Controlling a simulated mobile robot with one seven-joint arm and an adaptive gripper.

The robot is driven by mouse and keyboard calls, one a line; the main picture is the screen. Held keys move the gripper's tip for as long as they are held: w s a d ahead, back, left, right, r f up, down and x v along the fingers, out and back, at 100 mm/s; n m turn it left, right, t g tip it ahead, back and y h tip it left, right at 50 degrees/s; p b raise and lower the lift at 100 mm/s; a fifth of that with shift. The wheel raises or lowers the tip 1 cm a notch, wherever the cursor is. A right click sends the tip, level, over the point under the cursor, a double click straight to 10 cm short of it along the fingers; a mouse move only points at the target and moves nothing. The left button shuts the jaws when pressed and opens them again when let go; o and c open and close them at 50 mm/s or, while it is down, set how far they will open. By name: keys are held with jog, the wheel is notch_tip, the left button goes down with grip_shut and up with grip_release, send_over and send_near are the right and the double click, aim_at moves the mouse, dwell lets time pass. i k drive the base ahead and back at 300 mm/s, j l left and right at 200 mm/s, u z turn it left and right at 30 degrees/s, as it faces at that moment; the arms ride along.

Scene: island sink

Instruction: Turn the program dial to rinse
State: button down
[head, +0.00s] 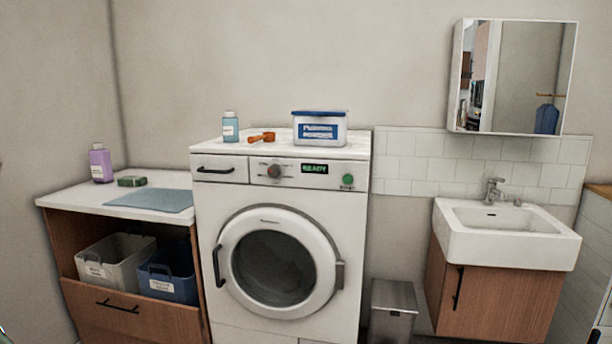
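The program dial (274,171) is a small round grey knob on the front panel of the white washing machine (207,240). The marks around it are too small to read, so I cannot tell which program it points to. Right of the dial, a dark display (314,169) reads "READY" in green. A round green button (348,180) sits at the panel's right end. The round door (233,262) looks closed. My gripper is not in view.
A teal bottle (230,127), an orange scoop (262,137) and a blue-lidded tub (320,128) stand on the machine. A counter (70,196) is left, a grey bin (393,300) and sink (508,240) right. Nothing blocks the panel in this view.

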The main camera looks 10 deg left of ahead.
aim_at(274, 171)
jog(key=i+j, duration=0.1)
jog(key=i, duration=0.4)
jog(key=i+j+z, duration=0.1)
jog(key=i, duration=0.4)
